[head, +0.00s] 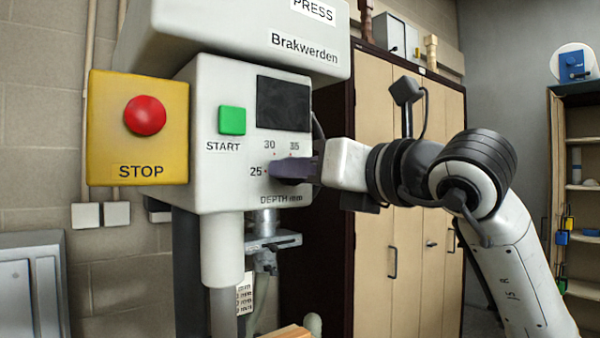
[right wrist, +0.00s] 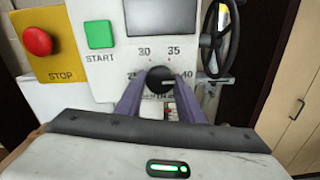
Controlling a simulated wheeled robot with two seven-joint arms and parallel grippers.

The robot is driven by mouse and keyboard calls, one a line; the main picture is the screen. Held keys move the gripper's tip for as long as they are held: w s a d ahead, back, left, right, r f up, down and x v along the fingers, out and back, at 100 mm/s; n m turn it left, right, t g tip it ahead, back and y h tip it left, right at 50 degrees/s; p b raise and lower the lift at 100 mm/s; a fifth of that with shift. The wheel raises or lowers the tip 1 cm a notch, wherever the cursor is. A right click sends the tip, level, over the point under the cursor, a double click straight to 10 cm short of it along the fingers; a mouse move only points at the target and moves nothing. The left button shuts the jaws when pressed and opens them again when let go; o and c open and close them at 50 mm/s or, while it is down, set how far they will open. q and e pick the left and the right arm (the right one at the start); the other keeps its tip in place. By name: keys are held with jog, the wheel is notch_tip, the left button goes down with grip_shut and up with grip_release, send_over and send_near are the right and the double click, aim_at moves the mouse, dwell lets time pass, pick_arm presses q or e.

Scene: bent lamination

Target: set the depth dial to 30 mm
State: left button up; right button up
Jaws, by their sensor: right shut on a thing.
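The depth dial (right wrist: 159,78) is a dark round knob on the white press front, with the marks 25, 30, 35 and 40 around it in the right wrist view. My right gripper (head: 284,170) reaches in from the right. Its purple-grey fingers (right wrist: 160,88) stand on both sides of the dial and are shut on it. In the head view the fingers cover most of the dial, and the 40 mark is hidden. I cannot make out which mark the dial's pointer is at. The label "DEPTH mm" (head: 281,199) is below it. My left gripper is not in view.
The green START button (head: 232,120) and the red STOP button (head: 145,115) on its yellow box lie left of the dial. A dark screen (head: 284,103) is just above. A black handwheel (right wrist: 216,35) is at the press's right side. Tan cabinets (head: 425,190) stand behind my right arm.

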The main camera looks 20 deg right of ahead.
jog(key=shift+n, duration=0.4)
jog(key=n+b, duration=0.4)
jog(key=n, duration=1.8)
jog(key=shift+n, duration=0.4)
jog(key=o, duration=1)
jog(key=shift+o, duration=0.2)
jog(key=shift+d, duration=0.1)
